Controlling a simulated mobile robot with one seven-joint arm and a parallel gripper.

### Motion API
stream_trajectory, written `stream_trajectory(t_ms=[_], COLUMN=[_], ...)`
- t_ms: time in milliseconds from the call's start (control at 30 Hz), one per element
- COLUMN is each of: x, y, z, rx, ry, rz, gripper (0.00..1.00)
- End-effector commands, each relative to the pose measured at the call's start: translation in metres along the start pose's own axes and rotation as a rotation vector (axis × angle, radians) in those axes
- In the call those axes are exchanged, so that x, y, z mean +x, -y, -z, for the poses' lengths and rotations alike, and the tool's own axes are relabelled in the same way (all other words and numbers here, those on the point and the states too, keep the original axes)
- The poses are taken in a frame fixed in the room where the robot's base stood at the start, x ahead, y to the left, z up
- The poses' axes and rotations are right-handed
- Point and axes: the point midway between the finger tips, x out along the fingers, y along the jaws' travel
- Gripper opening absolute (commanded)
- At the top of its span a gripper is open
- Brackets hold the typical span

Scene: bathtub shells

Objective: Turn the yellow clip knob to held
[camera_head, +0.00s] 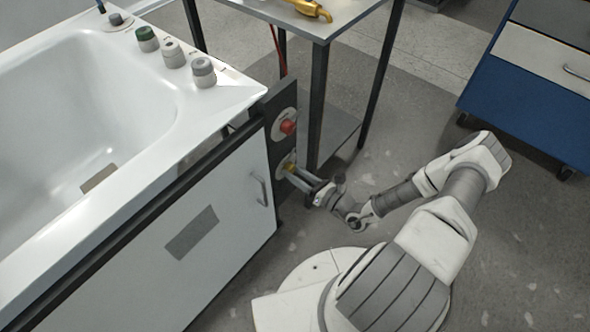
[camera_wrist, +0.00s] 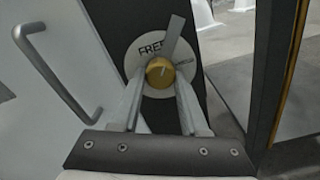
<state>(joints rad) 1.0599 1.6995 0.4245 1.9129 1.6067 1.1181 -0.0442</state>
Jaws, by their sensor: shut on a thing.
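The yellow clip knob (camera_wrist: 159,72) sits on a round pale dial plate (camera_wrist: 132,58) on a dark upright panel. In the wrist view a grey pointer (camera_wrist: 174,40) sticks up and slightly right from it, at the right end of the word FREE. Other marking on the right of the plate is too small to read. My gripper (camera_wrist: 160,82) has one finger on each side of the knob and is shut on it. In the head view the knob (camera_head: 290,168) is partly hidden by my gripper (camera_head: 297,174), low at the end of the tub cabinet.
A red button (camera_head: 288,127) sits above the knob on the same panel. A cabinet door handle (camera_wrist: 57,72) is to the left. A dark table leg (camera_head: 317,105) stands close on the right. The white tub (camera_head: 215,105) is above left, a blue cabinet (camera_head: 525,105) far right.

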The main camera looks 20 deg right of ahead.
Motion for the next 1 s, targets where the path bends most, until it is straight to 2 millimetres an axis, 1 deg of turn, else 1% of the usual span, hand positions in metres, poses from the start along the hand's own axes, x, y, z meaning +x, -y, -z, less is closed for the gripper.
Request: stream_trajectory(t_ms=[600,800,1000], x=[0.0003,0.0003,0.0003], y=[-0.0029,-0.0033,-0.0036], z=[-0.0005,-0.0007,-0.0009], rx=[0.581,0.741,0.857], ry=[-0.001,-0.001,-0.001], rz=[-0.001,-0.001,-0.001], gripper=[0.0,0.0,0.0])
